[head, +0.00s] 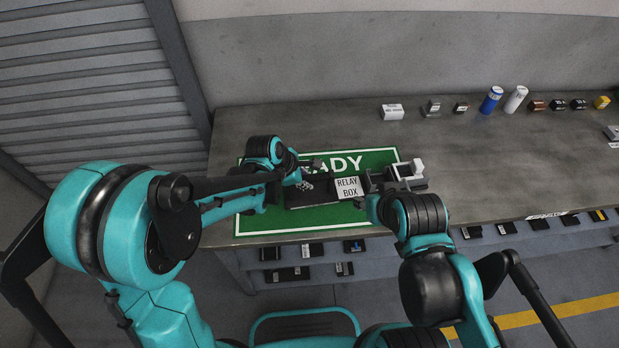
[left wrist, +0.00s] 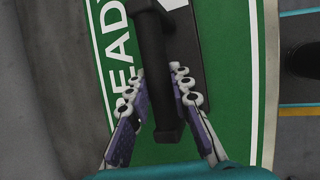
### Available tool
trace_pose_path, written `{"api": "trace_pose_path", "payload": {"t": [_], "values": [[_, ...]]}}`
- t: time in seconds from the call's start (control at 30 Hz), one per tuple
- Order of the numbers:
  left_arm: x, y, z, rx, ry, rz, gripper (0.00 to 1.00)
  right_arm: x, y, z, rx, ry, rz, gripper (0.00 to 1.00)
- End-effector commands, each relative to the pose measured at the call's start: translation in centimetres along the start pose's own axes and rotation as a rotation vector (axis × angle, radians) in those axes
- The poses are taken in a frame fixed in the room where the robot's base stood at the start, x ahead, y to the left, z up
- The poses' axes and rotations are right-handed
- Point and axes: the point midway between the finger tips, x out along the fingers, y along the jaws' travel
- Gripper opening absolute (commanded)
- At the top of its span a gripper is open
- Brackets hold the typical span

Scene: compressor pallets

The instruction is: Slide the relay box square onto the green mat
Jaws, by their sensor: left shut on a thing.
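The relay box (head: 318,193) is dark with a white label reading RELAY BOX and lies over the middle of the green mat (head: 262,223). The mat has a white border and the partly covered word READY. My left gripper (head: 306,180) is at the box's left part. In the left wrist view, its fingers (left wrist: 165,108) are shut on the black handle (left wrist: 154,62) of the box. Green shows on both sides of the box there; I cannot tell if it is exactly square. My right gripper (head: 376,184) is by the box's right end, its fingers mostly hidden.
A grey fixture with a white block (head: 408,170) stands at the mat's right edge. A white labelled box (head: 392,112), a blue can (head: 491,100) and a white can (head: 515,99) stand along the back. Several small items sit on a lower shelf.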

Motion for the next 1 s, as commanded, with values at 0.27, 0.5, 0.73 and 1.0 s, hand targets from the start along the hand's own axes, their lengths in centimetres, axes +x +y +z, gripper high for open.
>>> {"api": "trace_pose_path", "payload": {"t": [0.27, 0.5, 0.73, 1.0], "values": [[-0.1, 0.0, -0.2, 0.0, 0.0, 0.0, 0.0, 0.0, 0.0, 0.0, 0.0, 0.0, 0.0, 0.4], [-0.8, 0.2, -2.5, -0.002, 0.003, 0.001, 0.0, 0.2, 0.0, 0.1, 0.0, 0.0, 0.0, 0.4], [-1.6, 0.4, -4.8, -0.002, 0.003, 0.0, 0.0, 0.3, 0.0, 0.2, 0.0, 0.0, 0.0, 0.4], [-2.6, 0.6, -7.5, -0.002, 0.005, 0.0, 0.0, 0.5, 0.0, 0.4, 0.0, 0.0, 0.0, 0.4]]}}
